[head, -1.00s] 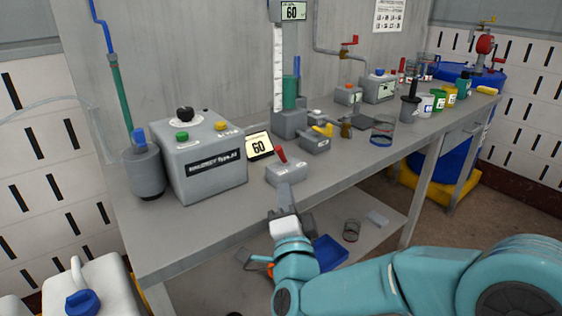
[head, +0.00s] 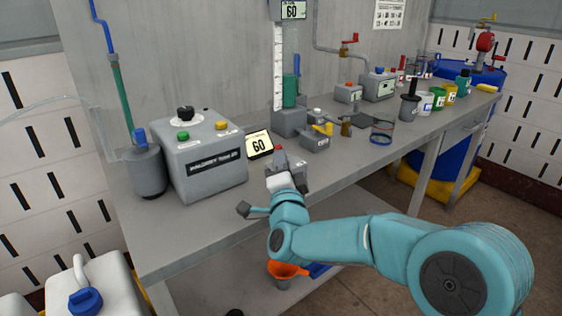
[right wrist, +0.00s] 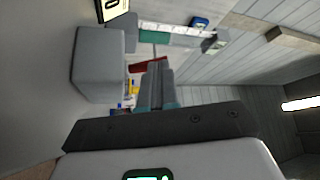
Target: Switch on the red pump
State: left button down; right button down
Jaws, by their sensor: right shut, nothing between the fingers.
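The red pump switch is a small grey box (head: 299,166) with a red lever (head: 279,148), near the front edge of the bench. My right gripper (head: 279,160) is shut and empty, in front of the box, and hides most of the box and lever. In the right wrist view the grey box (right wrist: 98,68) is left of the shut fingers (right wrist: 154,85), and the red lever (right wrist: 149,66) shows just beyond their tips. I cannot tell whether the fingers touch the lever. My left gripper is not in view.
A large grey control box (head: 205,165) is to the left. A small grey box with a yellow lever (head: 316,141) is behind-right. An orange funnel (head: 285,271) is below the bench.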

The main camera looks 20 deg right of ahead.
jog(key=shift+d+r+m+g, duration=0.25)
jog(key=shift+m+g, duration=0.15)
jog(key=shift+m, duration=0.3)
jog(key=shift+w+r, duration=0.1)
jog(key=shift+w+d+r+m+g+h, duration=0.1)
jog(key=shift+d+r+m+g+h, duration=0.1)
jog(key=shift+m+g, duration=0.25)
jog(key=shift+d+r+m+g+h, duration=0.15)
jog(key=shift+m+g, duration=0.1)
jog(key=shift+m, duration=0.4)
jog(key=shift+w+d+r+m+g+p, duration=0.1)
jog(key=shift+d+r+m+g+p, duration=0.2)
jog(key=shift+m+g+p, duration=0.3)
jog(key=shift+w+d+r+m+g+y+p, duration=0.1)
jog(key=shift+d+m+g+y+p, duration=0.2)
jog(key=shift+m+p, duration=0.2)
jog(key=shift+w+d+m+g+y+p, duration=0.1)
jog(key=shift+d+m+g+y+p, duration=0.15)
jog(key=shift+m+p, duration=0.25)
jog(key=shift+a+f+b, duration=0.1)
jog(key=shift+f+b, duration=0.2)
